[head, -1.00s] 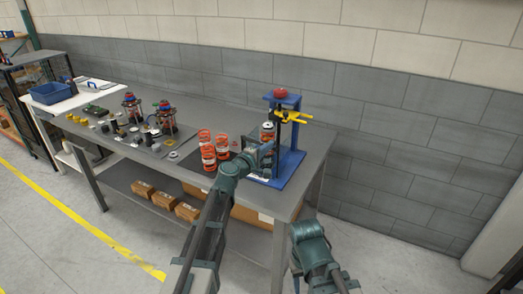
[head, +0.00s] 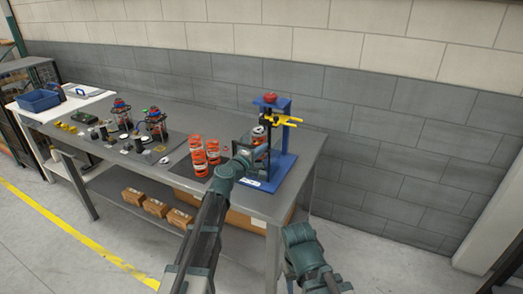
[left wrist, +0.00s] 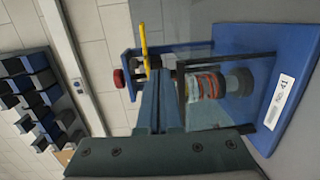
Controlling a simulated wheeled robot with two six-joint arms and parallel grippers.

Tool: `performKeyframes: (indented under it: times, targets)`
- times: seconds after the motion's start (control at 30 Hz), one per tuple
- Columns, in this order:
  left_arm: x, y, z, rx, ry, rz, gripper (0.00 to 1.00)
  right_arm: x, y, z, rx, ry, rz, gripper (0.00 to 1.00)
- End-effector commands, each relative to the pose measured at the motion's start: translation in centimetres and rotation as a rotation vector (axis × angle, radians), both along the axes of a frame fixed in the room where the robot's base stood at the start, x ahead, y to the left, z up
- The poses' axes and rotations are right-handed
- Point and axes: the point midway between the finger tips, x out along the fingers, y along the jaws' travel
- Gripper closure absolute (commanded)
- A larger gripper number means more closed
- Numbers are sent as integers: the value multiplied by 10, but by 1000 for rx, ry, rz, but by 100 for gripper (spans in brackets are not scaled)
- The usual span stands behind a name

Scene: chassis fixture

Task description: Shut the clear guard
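The blue fixture (head: 285,140) stands at the right end of the bench, with a red knob (head: 270,98) on top and a yellow handle (head: 285,120). An orange-banded cylinder (left wrist: 205,84) sits inside it. The clear guard (left wrist: 212,115) is a faint, see-through panel by the cylinder in the left wrist view; its exact position is hard to tell. My left gripper (left wrist: 158,82) is at the fixture's near left side. Its fingers look closed together, close to a dark post; I see nothing held between them.
Orange spring-like parts (head: 198,158) stand just left of the fixture. Two caged assemblies (head: 155,122) and small parts lie farther left on the grey bench (head: 185,105). A blue bin (head: 38,101) is at far left. Cardboard boxes (head: 155,208) sit on the lower shelf.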

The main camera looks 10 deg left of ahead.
Motion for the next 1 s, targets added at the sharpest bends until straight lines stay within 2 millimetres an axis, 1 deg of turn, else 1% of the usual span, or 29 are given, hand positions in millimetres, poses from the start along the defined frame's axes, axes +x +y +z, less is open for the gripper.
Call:
performKeyframes:
  times: [0.17,0.27,0.37,0.6,0.7,0.83,1.0]
  targets:
    - [-14,-1,2,0,0,-3,100,0,0,2,0,0,0,50]
    - [-28,-1,3,-1,-1,-2,100,0,0,3,0,0,0,50]
    - [-47,1,5,0,-1,-1,100,0,0,5,0,0,0,50]
    - [-101,12,10,0,-1,0,100,0,0,9,0,0,0,50]
    - [-119,15,11,0,-1,0,100,0,0,11,0,0,0,50]
    - [-133,18,12,0,-1,-1,100,0,0,12,0,0,0,50]
    - [-135,18,11,6,-1,-5,100,0,0,12,0,0,0,50]
